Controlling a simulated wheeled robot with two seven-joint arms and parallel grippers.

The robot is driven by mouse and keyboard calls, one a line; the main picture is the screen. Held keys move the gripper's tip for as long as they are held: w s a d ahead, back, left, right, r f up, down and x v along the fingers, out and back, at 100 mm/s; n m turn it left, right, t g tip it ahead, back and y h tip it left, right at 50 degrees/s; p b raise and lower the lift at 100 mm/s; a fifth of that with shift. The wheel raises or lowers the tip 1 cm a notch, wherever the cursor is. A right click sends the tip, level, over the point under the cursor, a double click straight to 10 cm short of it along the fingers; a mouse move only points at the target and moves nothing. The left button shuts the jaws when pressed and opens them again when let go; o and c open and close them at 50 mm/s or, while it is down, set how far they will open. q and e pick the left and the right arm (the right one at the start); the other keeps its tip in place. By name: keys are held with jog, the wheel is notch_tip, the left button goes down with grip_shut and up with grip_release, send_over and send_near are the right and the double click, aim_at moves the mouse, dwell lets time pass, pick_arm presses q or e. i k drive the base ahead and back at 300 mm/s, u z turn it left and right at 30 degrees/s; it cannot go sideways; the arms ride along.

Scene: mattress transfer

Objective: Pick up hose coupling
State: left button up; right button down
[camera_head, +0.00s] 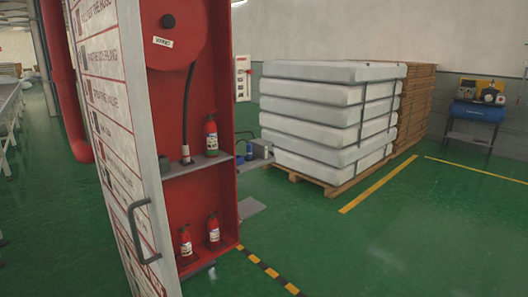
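A red hose cabinet stands open at the left of the head view. A black hose (188,105) hangs from the red reel (178,35) at its top. At the hose's lower end is a small pale coupling (186,154), which seems to rest on the cabinet's grey shelf (190,171). A red fire extinguisher (211,136) stands on the same shelf, right of the coupling. Neither of my grippers is in view.
The white cabinet door (110,130) with a grey handle (138,232) stands open at left. Two extinguishers, one left (186,245) and one right (214,231), stand low inside. White mattresses (318,120) are stacked on a pallet (330,187). Green floor (390,245) is clear at right.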

aim_at(185, 148)
jog(key=z, duration=1.15)
jog(key=i, duration=1.15)
jog(key=u, duration=1.55)
jog(key=k, duration=0.65)
jog(key=z, duration=0.5)
jog(key=i, duration=2)
jog(key=u, duration=1.55)
jog(key=i, duration=1.2)
jog(key=u, duration=0.9)
